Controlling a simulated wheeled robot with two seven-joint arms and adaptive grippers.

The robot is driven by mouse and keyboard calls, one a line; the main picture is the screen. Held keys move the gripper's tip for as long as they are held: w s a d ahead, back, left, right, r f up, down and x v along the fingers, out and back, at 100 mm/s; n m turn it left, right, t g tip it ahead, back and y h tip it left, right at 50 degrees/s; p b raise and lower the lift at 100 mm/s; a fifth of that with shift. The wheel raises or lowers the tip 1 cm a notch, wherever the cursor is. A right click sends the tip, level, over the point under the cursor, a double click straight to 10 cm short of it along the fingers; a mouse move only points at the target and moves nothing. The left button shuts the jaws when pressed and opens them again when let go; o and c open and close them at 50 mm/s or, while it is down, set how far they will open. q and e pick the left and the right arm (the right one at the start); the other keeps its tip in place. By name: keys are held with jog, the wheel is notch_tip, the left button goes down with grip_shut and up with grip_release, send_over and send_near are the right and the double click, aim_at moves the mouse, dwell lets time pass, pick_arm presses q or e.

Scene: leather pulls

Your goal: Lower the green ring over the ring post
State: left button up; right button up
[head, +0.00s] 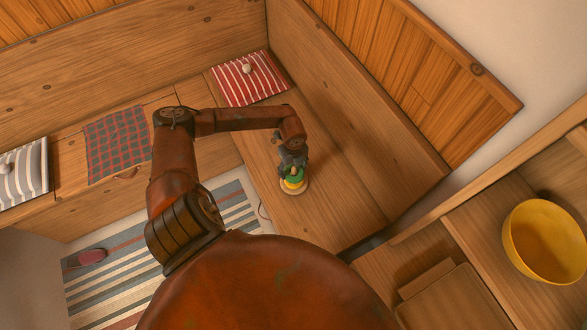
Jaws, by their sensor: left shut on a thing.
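The ring post (297,190) stands on the wooden bench seat, with a pale round base showing. A yellow ring (291,184) sits low on it. The green ring (294,175) is just above the yellow one, at the post. My left gripper (292,163) points down over the post and is shut on the green ring. The gripper covers the upper part of the post, so I cannot tell how far the green ring is around it or whether it touches the yellow ring. My right gripper is not in view.
A red striped cushion (250,79) lies on the bench behind the post. A checked cloth (117,143) and a grey striped cushion (26,168) are at left. A yellow bowl (544,241) stands at right. The bench beside the post is clear.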

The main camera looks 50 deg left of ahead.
pick_arm(q)
jog(key=shift+f, duration=0.1)
jog(key=shift+f+b, duration=0.45)
jog(key=shift+f, duration=1.05)
jog(key=o, duration=1.2)
notch_tip(320, 180, up, 12)
jog(key=shift+r, duration=0.1)
